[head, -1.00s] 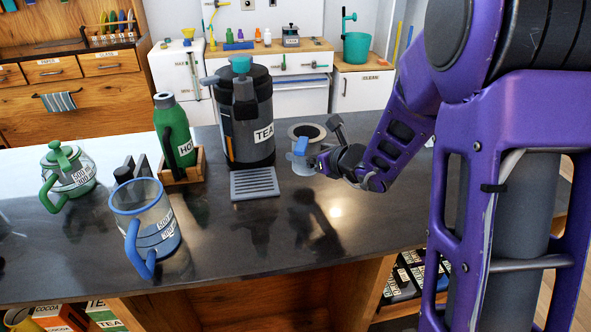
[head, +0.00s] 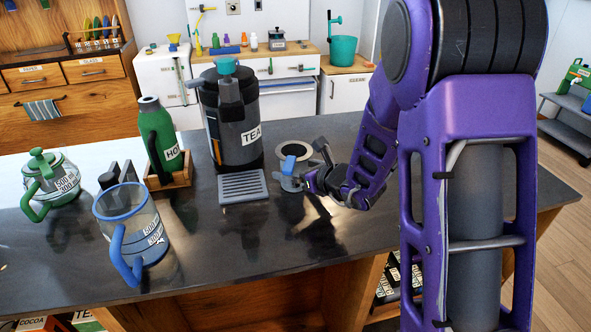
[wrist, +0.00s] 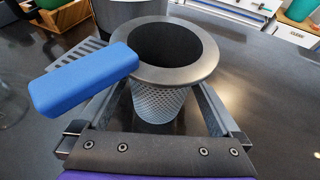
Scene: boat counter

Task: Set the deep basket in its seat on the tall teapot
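The tall teapot (head: 147,225), clear with a blue rim and blue handle, stands at the front left of the counter. Its top is open.
A green-lidded teapot (head: 62,187) stands at far left. A green flask (head: 158,135) in a wooden holder and a dark tea urn (head: 234,117) stand behind. A drip tray (head: 243,187) lies before the urn. The front middle of the counter (head: 225,240) is clear.

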